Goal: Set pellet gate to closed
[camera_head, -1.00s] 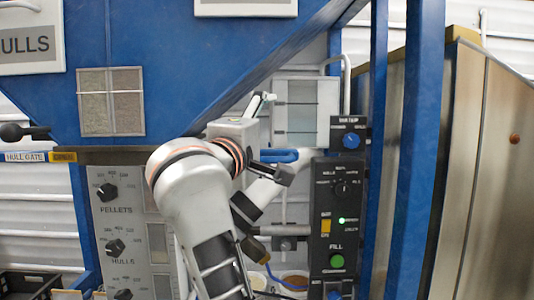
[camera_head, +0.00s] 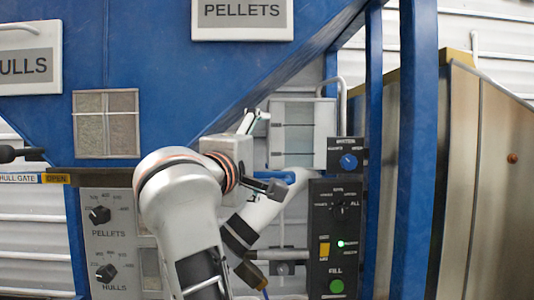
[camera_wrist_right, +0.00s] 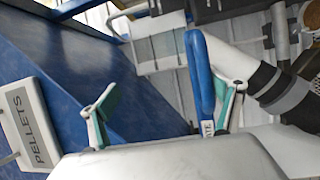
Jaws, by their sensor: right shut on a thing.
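A blue handle (camera_head: 287,177) juts out under the hopper, left of the black control panel. I take it for the pellet gate handle; in the right wrist view the blue handle (camera_wrist_right: 199,80) bears a white label, of which only "TE" reads. My right gripper (camera_wrist_right: 168,94) has teal-padded fingers on both sides of this handle, which lies close against the right-hand finger; I take it as shut on the handle. In the head view my arm and gripper body hide much of the gate. No pellet gate state tag is readable. My left gripper is out of view.
The black control panel (camera_head: 320,247) with a green fill button (camera_head: 336,286) stands close right of my arm. A grey dial panel (camera_head: 102,240) is at left. A hull gate label (camera_head: 20,178) reads OPEN beside it. A blue post (camera_head: 420,150) stands at right. The pellets sign (camera_head: 243,14) hangs above.

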